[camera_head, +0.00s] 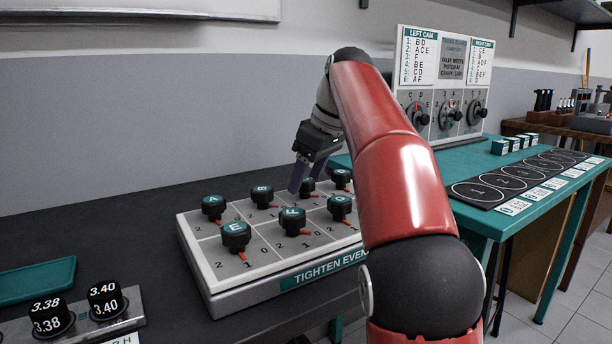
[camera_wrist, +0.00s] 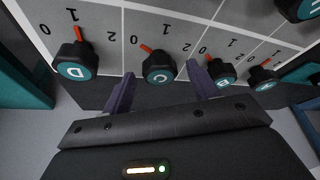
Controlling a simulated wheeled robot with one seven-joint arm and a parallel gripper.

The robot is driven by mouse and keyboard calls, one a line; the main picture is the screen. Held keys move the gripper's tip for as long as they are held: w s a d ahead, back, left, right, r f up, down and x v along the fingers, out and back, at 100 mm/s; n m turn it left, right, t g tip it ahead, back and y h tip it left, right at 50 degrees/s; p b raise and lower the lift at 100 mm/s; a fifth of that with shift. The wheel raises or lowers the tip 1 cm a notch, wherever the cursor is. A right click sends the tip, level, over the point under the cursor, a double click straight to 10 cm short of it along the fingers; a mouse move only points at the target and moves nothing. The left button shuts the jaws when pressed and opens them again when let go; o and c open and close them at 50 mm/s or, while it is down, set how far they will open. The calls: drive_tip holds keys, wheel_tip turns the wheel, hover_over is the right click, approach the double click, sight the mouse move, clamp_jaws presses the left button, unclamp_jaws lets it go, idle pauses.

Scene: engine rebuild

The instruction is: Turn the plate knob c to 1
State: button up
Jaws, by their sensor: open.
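The knob plate (camera_head: 205,262) is a light grey board with black knobs in two rows, each with a teal lettered cap and red pointer. Knob C (camera_wrist: 160,68) is in the back row, between knob D (camera_wrist: 75,62) and knob B (camera_wrist: 221,76). Its red pointer slants up-left in the wrist view, toward the 0 beside it. Knob C also shows in the head view (camera_head: 308,187), partly behind my gripper. My gripper (camera_wrist: 161,72) is open and empty, its purple fingers on either side of knob C in the picture. I cannot tell whether they touch it.
Knobs E (camera_head: 236,236), F (camera_head: 293,221) and G (camera_head: 340,206) fill the front row, with knob A (camera_head: 213,207) at back left. A teal table (camera_head: 470,217) with a cam board (camera_head: 455,60) stands right. Dark bench surface is clear behind the plate.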

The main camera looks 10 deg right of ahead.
drive_tip(key=c, duration=1)
drive_tip(key=m+h, duration=0.1)
drive_tip(key=m, duration=0.2)
drive_tip(key=m+t+h, duration=0.1)
drive_tip(key=m, duration=0.2)
drive_tip(key=shift+s+a, duration=0.1)
drive_tip(key=shift+a, duration=0.1)
drive_tip(key=m+h, duration=0.2)
drive_tip(key=m, duration=0.3)
drive_tip(key=shift+a, duration=0.1)
drive_tip(key=shift+m, duration=0.5)
drive_tip(key=o, duration=1)
